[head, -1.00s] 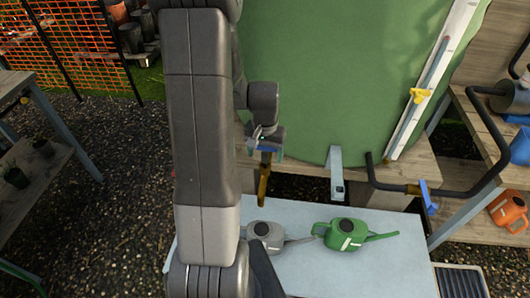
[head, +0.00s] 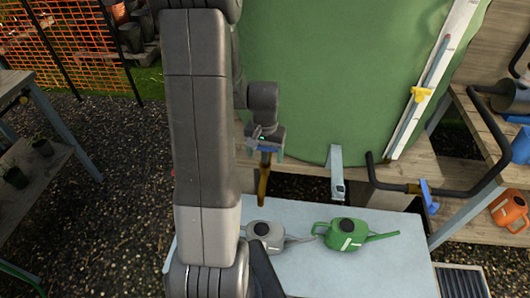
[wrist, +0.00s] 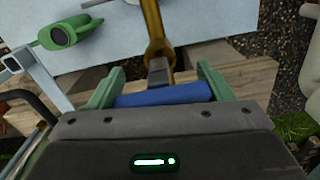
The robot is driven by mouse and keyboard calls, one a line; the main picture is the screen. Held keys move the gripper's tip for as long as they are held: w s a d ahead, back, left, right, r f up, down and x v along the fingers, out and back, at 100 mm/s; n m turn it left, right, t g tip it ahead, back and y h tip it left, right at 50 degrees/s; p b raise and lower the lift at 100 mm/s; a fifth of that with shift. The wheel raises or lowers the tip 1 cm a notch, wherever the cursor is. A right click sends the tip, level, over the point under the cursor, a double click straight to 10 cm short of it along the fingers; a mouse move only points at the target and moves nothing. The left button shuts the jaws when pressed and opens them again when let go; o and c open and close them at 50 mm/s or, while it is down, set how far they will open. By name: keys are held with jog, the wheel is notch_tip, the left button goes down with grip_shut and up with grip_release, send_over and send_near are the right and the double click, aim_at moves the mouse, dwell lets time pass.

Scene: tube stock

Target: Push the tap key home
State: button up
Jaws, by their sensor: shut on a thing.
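The tap key's blue bar (wrist: 163,94) lies across between the green fingers of my gripper (wrist: 162,71) in the wrist view. The fingers are shut on it. A dark grey stem (wrist: 158,70) joins the bar to a brass tap (wrist: 154,30), which runs away toward the pale table. In the head view, my gripper (head: 266,147) is low in front of the green tank, with a little of the blue bar (head: 267,151) showing and the brass tap (head: 263,182) hanging below. How deep the key sits is unclear.
A grey watering can (head: 264,232) and a green watering can (head: 342,234) stand on the pale table (head: 300,270) below. The green tank (head: 330,80) rises behind my gripper. A dark pipe with another blue lever (head: 428,196) is to the right.

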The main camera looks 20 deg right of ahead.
jog(key=shift+f+b, duration=1.3)
jog(key=shift+f, duration=0.25)
dwell(0.9)
dwell(0.5)
jog(key=o, duration=1.1)
jog(key=shift+r, duration=0.1)
notch_tip(320, 180, up, 14)
jog(key=shift+f+p, duration=0.15)
jog(key=shift+p, duration=0.25)
